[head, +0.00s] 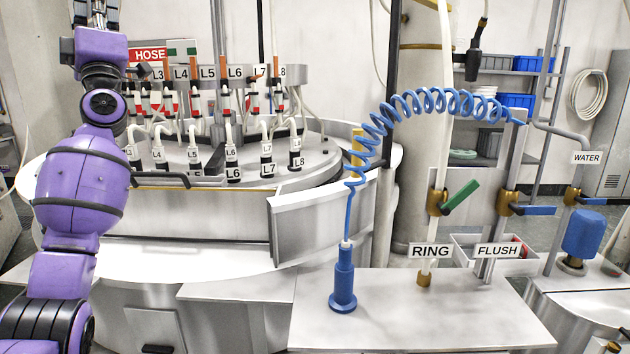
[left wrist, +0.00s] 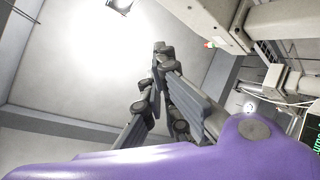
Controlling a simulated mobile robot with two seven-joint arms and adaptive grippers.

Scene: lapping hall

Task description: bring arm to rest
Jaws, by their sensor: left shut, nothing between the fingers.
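My left arm (head: 80,190) rises along the left side of the head view, bent upward, with its wrist near the top edge. Only a small grey part of the hand shows there, cut off by the frame's top. In the left wrist view my left gripper (left wrist: 156,72) points up toward the ceiling, its dark fingers close together with nothing between them. My right arm and gripper are in neither view.
Behind my left arm stands a round lapping machine (head: 230,225) with labelled hoses. A blue coiled hose (head: 420,105) runs to a blue nozzle (head: 343,280) standing on a grey bench (head: 450,315). RING and FLUSH valves stand on the right, with a blue-capped fixture (head: 582,235) beyond.

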